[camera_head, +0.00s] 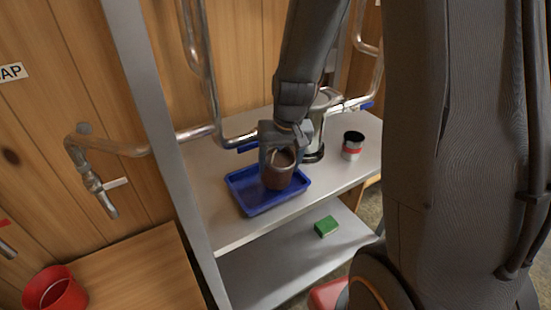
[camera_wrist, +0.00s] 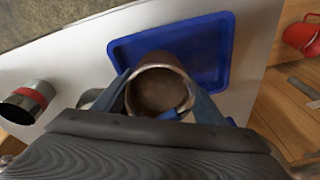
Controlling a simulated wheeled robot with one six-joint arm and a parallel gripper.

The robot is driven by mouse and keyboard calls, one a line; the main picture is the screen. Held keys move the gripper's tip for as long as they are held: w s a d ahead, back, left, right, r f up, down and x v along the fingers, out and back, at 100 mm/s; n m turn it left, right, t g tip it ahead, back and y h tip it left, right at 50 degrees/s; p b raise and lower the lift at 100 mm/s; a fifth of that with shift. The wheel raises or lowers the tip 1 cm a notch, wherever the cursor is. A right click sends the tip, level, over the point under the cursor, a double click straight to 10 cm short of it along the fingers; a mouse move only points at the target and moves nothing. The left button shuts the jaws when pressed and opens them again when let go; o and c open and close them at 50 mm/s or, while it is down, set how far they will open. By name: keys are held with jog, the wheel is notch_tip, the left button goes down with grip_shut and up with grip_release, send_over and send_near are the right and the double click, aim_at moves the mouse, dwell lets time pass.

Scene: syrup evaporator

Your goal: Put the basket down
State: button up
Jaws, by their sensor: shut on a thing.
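My gripper (camera_head: 281,160) is shut on the basket (camera_head: 277,179), a small brown round cup-like vessel with a metal rim. In the wrist view the fingers lie on either side of the basket (camera_wrist: 158,90), and I look down into its dark brown inside. The basket is upright, over the blue tray (camera_head: 240,192) on the metal shelf. Whether its base touches the tray floor I cannot tell. The tray also shows in the wrist view (camera_wrist: 217,45), partly covered by the basket and fingers.
A metal can with a red band (camera_head: 352,146) and a tall steel vessel (camera_head: 318,125) stand right of the tray on the upper shelf (camera_head: 225,232). A green sponge (camera_head: 326,227) lies on the lower shelf. A red bucket (camera_head: 55,290) stands at lower left. Pipes run behind.

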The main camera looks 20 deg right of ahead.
jog(key=shift+w+a+r+g+p, duration=0.1)
jog(key=shift+w+r+g+p, duration=0.15)
jog(key=shift+g+p, duration=0.2)
jog(key=shift+w+a+f+g+h+p, duration=0.1)
jog(key=shift+w+g+h+p, duration=0.2)
jog(key=shift+w+g, duration=0.3)
jog(key=shift+f+b, duration=0.4)
jog(key=shift+f, duration=0.05)
jog(key=shift+f+b, duration=0.45)
jog(key=shift+f, duration=0.1)
jog(key=o, duration=1.1)
